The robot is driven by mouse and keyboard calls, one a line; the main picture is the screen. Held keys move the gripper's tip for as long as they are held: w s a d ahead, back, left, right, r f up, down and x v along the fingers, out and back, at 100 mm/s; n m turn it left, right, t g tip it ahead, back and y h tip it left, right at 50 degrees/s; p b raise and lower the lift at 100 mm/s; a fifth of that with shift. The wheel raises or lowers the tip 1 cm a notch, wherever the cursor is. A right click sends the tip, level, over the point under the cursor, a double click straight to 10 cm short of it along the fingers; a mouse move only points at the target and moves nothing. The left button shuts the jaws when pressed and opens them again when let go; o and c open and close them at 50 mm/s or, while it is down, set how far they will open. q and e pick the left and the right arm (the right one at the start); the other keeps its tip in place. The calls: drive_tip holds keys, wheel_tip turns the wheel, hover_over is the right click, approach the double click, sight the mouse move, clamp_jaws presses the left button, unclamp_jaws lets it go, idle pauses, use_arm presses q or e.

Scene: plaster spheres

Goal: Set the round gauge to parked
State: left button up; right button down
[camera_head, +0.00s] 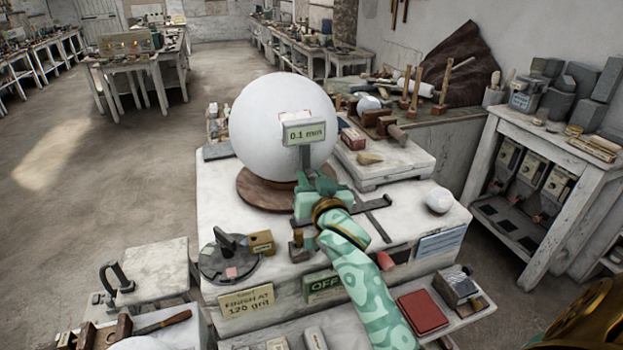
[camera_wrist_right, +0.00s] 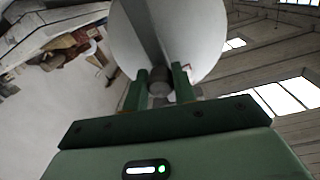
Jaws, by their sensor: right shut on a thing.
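The round gauge seems to be the grey stand with a small readout (camera_head: 304,133) marked "0.1 mm", upright in front of a large white plaster sphere (camera_head: 262,115). The sphere rests on a round brown base (camera_head: 262,190). My right gripper (camera_head: 318,183) is at the lower part of the stand. In the right wrist view its two green fingers are shut on a dark round knob (camera_wrist_right: 158,87), below a grey upright bar (camera_wrist_right: 145,35) with the sphere behind. The fingers partly hide the knob.
Dark flat bars (camera_head: 375,207) lie right of the gripper on the white bench. A small white ball (camera_head: 439,200) stands at the bench's right. A dark round plate with a handle (camera_head: 228,258) is at the front left. An "OFF" sign (camera_head: 323,284) is on the front.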

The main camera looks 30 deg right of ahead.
drive_tip(key=shift+s+d+r+p, duration=0.1)
drive_tip(key=shift+d+p, duration=0.2)
drive_tip(key=s+d+p, duration=0.2)
drive_tip(key=d+p, duration=0.1)
drive_tip(key=d, duration=0.6)
drive_tip(key=s+d+p, duration=0.2)
drive_tip(key=d+p, duration=0.2)
drive_tip(key=d, duration=0.6)
drive_tip(key=shift+s, duration=0.25)
drive_tip(key=c, duration=1.3)
unclamp_jaws()
drive_tip(key=shift+d, duration=0.1)
drive_tip(key=shift+o, duration=0.8)
drive_tip(key=shift+d, duration=0.15)
